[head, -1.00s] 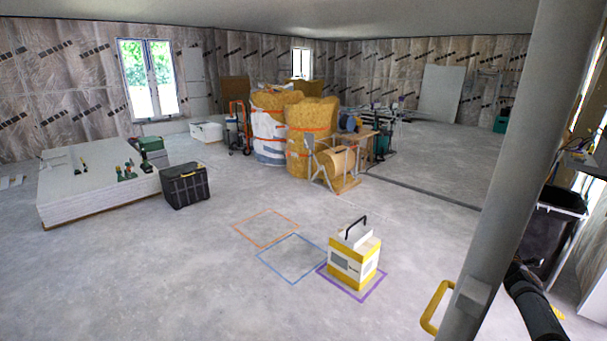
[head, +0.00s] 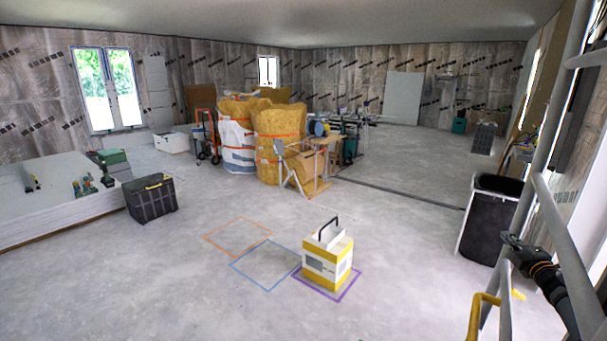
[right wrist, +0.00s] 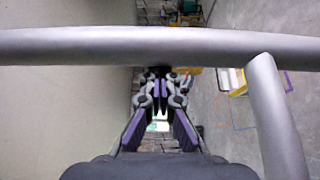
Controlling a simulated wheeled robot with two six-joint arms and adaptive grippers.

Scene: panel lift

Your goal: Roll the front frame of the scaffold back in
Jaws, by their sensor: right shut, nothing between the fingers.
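The scaffold frame (head: 547,205) shows as grey round tubes at the right edge of the head view: a tall upright, a rail slanting down and a shorter lower post. A yellow bracket (head: 478,312) sits low by it. My right gripper (head: 514,240) is shut and empty, close beside the tubes. In the right wrist view the gripper (right wrist: 160,88) points toward a grey tube (right wrist: 70,46) crossing the picture, with a second tube (right wrist: 272,110) running down at right. I cannot tell whether the fingertips touch the tube. My left gripper is not in view.
A yellow-and-white case (head: 327,258) stands in a purple floor outline, beside blue and orange outlines. A black bin (head: 488,222) stands just left of the frame. A black toolbox (head: 151,198) and a stack of boards (head: 50,225) are at left.

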